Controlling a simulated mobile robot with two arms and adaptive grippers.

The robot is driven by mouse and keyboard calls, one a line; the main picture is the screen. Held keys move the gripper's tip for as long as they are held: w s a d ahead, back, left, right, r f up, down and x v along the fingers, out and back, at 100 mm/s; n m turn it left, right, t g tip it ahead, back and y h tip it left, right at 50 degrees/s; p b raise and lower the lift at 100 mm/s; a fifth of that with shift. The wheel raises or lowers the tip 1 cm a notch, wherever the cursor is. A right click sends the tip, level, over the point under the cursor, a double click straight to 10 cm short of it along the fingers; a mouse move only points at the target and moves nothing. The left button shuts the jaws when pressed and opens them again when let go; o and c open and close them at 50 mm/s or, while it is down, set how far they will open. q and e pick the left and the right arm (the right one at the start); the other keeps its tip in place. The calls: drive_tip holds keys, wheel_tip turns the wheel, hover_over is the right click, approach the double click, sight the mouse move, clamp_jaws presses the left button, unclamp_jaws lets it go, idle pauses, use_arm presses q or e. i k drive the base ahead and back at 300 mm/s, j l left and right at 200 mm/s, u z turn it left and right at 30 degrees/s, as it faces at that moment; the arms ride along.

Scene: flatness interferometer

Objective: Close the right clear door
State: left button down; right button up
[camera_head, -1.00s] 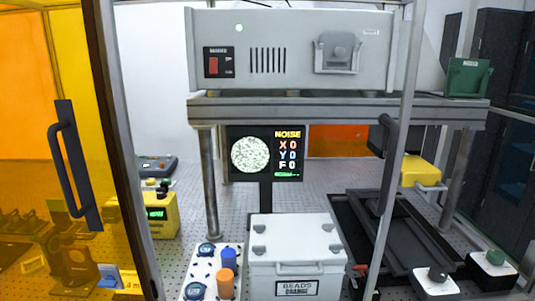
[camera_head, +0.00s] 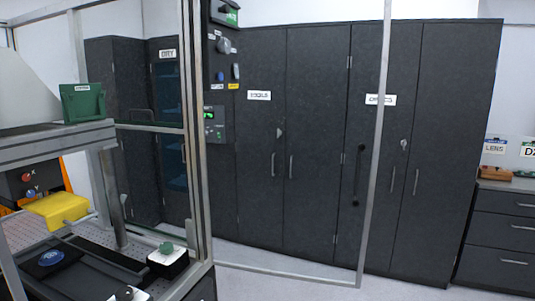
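The right clear door (camera_head: 375,150) stands open in the head view. Its thin grey metal frame has an upright edge bar and a bottom rail (camera_head: 285,275) low above the floor. Its pane is see-through, with dark cabinets showing behind it. A black vertical bar handle (camera_head: 358,176) sits just left of the upright edge bar. The door reaches out to the right from the corner post (camera_head: 197,150) of the enclosure. Neither of my grippers is in view, and nothing is seen touching the door.
Tall dark cabinets (camera_head: 260,170) line the back wall, with a drawer unit (camera_head: 505,240) at the right. Pale floor shows below the cabinets.

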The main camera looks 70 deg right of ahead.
sight(361, 148)
drive_tip(key=l, duration=0.4)
drive_tip(key=k+l+u, duration=0.1)
drive_tip(key=l, duration=0.3)
drive_tip(key=k+l, duration=0.15)
drive_tip(key=l, duration=0.25)
drive_tip(key=l+u, duration=0.1)
drive_tip(key=l, duration=0.25)
drive_tip(key=k+l, duration=0.15)
drive_tip(key=l, duration=0.25)
drive_tip(key=k+l+u, duration=0.1)
drive_tip(key=l, duration=0.3)
drive_tip(key=k+l, duration=0.15)
drive_tip(key=l, duration=0.2)
drive_tip(key=k+l+u, duration=0.1)
drive_tip(key=l, duration=0.9)
drive_tip(key=k+l+u, duration=0.1)
drive_tip(key=l, duration=0.5)
